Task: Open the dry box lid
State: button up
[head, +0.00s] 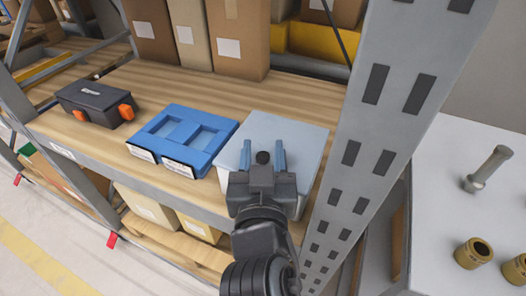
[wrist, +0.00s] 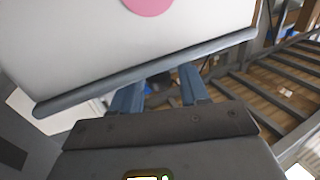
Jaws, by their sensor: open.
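A pale grey-blue box (head: 300,132), which looks like the dry box, sits on the wooden shelf beside the upright post. Its lid looks closed from the head view, but my arm hides its near side. In the wrist view a white panel (wrist: 80,55) with a pink disc and a dark grey rim fills the upper left; it appears to belong to this box. My gripper (head: 263,152) is in front of the box, overlapping it in the head view. In the wrist view its blue fingers (wrist: 160,82) are apart and empty at the rim. I cannot tell whether they touch it.
A blue two-compartment tray (head: 182,140) stands just left of the box, and a black case (head: 93,103) with orange latches is further left. Cardboard boxes (head: 237,40) stand behind. The perforated grey post (head: 385,130) is close on the right.

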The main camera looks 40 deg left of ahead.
jog(key=shift+c, duration=0.3)
grip_shut()
